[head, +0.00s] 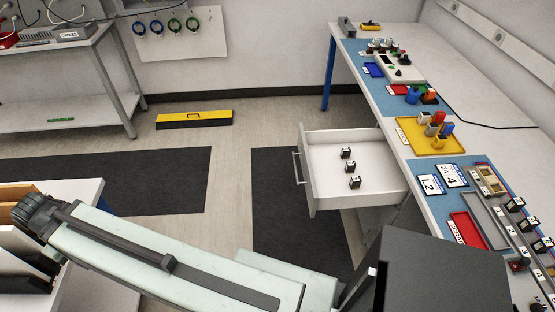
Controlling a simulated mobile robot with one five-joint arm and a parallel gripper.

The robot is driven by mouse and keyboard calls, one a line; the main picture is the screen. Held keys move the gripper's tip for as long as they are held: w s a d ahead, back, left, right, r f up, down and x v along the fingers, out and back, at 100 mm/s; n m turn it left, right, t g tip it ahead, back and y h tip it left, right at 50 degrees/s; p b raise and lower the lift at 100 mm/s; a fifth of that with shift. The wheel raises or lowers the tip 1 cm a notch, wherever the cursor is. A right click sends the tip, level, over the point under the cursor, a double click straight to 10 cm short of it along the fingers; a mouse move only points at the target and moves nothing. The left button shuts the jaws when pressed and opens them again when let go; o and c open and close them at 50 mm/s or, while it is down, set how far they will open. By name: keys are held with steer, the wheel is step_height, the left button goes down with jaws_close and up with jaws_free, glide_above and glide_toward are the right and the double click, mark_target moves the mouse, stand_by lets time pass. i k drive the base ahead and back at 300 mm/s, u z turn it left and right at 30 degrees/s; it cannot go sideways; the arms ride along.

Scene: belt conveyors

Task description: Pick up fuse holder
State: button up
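No label marks a fuse holder, so I cannot tell for sure which part it is. Three small black-and-white blocks (348,167) stand in a loose row inside the open white drawer (318,190). Similar small black-and-white blocks (515,204) sit along a rail at the right end of the bench. My pale arm link crosses the lower left of the head view, with a dark joint at its left end. My gripper is not in view.
The white bench (470,110) on the right carries blue mats, a yellow tray (430,148) with coloured parts, and a red tray (467,230). A shelf table (75,83) stands at the back left.

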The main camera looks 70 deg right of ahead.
mark_target(346, 151)
steer(key=z, duration=2.7)
steer(key=k, duration=1.35)
steer(key=z, duration=0.35)
steer(key=i, duration=0.65)
steer(key=z, duration=0.5)
steer(key=i, duration=1.35)
steer(key=u, duration=0.85)
